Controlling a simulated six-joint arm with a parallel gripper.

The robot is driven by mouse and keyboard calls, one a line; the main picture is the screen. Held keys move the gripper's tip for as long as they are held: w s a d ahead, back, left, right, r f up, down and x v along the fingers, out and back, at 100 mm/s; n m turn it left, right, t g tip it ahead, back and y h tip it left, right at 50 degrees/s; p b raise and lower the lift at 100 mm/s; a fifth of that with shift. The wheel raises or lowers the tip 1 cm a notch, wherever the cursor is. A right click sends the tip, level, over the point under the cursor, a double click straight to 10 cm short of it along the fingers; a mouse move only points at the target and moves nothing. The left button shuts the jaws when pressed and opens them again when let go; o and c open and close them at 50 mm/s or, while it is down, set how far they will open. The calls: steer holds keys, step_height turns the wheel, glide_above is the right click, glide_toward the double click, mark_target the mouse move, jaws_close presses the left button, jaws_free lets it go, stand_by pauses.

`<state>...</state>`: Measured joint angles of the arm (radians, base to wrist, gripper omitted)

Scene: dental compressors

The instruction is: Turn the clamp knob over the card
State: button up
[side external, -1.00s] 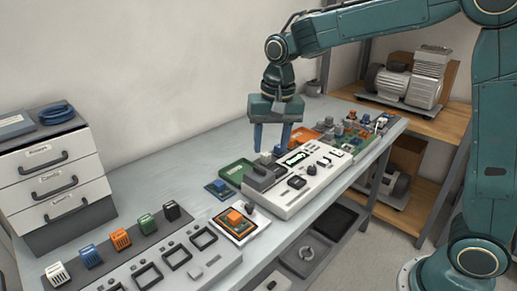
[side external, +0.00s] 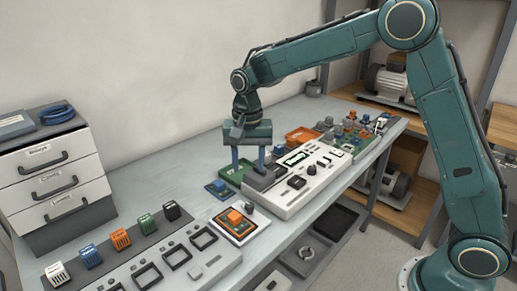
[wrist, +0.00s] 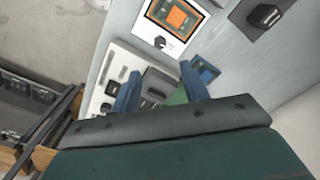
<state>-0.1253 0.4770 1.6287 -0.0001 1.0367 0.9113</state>
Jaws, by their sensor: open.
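My gripper (side external: 249,165) is open and empty, fingers pointing down, in the side view above the left end of a white instrument panel (side external: 300,190). A dark grey block (side external: 262,182) sits on that end, close to the right fingertip. In the wrist view the two blue fingers (wrist: 160,72) frame the grey block (wrist: 160,80). I cannot make out a clamp knob on it; the gripper partly covers that spot. A small card with an orange piece on it (side external: 234,217) lies in a white-edged frame nearer the front; it also shows in the wrist view (wrist: 172,18).
A green tray (side external: 232,177) and a blue card (side external: 216,187) lie left of the panel. An orange tray (side external: 300,135) and a crowded circuit board (side external: 350,137) lie farther back. Coloured modules (side external: 147,227) stand at front left. Drawers (side external: 50,165) stand on the far left.

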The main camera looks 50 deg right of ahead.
mark_target(250, 205)
step_height(250, 205, down, 12)
steer(key=shift+f, duration=0.25)
stand_by(0.4)
jaws_close()
